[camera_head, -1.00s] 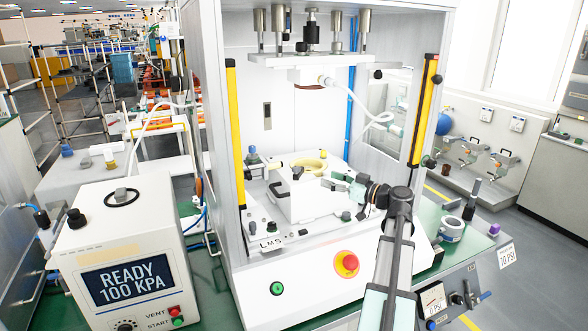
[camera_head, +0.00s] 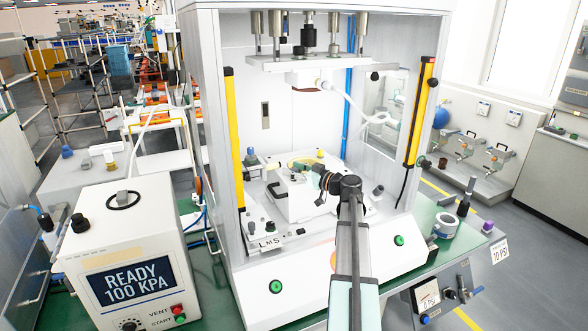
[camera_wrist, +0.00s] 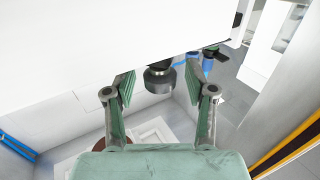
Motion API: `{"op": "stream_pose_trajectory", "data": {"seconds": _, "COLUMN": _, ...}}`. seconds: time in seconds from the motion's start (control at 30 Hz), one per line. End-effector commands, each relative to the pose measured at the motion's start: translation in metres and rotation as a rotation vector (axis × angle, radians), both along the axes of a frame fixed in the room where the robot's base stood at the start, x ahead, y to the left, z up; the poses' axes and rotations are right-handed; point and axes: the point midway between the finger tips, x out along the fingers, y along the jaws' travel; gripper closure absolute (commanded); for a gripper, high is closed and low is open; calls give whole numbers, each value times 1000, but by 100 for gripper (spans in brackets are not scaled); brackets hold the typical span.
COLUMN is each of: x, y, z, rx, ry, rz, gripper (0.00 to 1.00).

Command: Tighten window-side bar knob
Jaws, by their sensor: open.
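In the wrist view a dark round knob (camera_wrist: 159,78) shows below the edge of a large white surface. My open gripper (camera_wrist: 158,82) has its two green-padded fingers on either side of the knob, with gaps visible. The right yellow bar (camera_head: 420,112), on the window side, carries a black knob (camera_head: 433,82) high up. I cannot tell which head-view knob is between the fingers.
The left yellow bar (camera_head: 235,137) flanks the opening. A pressure box (camera_head: 125,255) reading READY 100 KPA stands at left. A green button (camera_head: 398,240) sits on the front panel.

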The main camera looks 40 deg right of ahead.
Motion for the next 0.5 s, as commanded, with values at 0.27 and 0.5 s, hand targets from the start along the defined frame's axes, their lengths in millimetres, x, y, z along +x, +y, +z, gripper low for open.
{"op": "stream_pose_trajectory", "data": {"seconds": 0.27, "x": 0, "y": 0, "z": 0, "rx": 0, "ry": 0, "rz": 0, "gripper": 66}}
{"op": "stream_pose_trajectory", "data": {"seconds": 0.5, "x": 0, "y": 0, "z": 0, "rx": 0, "ry": 0, "rz": 0, "gripper": 100}}
